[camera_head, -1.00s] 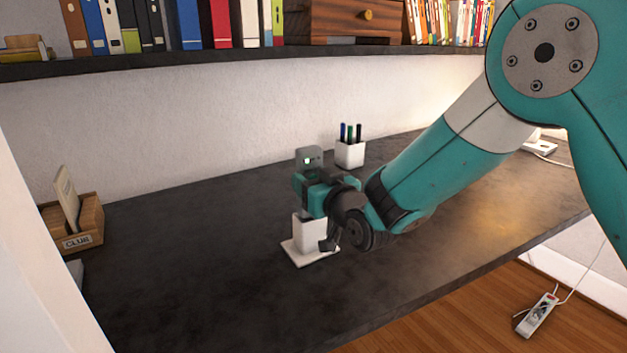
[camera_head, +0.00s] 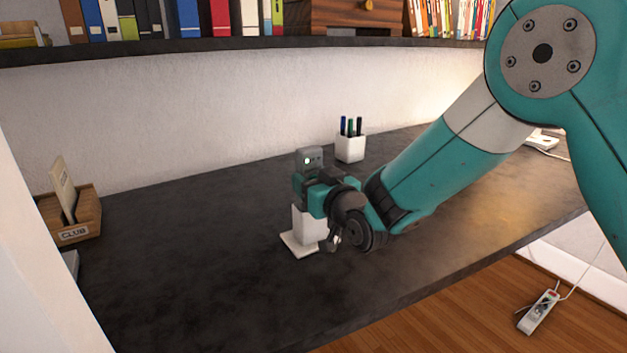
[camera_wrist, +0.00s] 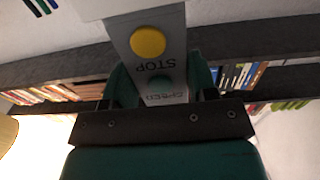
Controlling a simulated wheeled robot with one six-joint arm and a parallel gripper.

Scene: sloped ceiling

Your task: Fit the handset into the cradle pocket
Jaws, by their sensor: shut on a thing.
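The grey handset (camera_head: 310,158) stands upright in my gripper (camera_head: 311,190). The gripper hides the cradle's top and the handset's lower part in the head view. In the wrist view the handset's far end meets a white surface; whether it is inside the pocket I cannot tell.
A white pen cup (camera_head: 350,148) stands behind the cradle to the right. A wooden CLUB box (camera_head: 86,222) is at the desk's left. The shelf (camera_head: 230,46) with books and a drawer runs above. The dark desk (camera_head: 190,270) is clear around the cradle.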

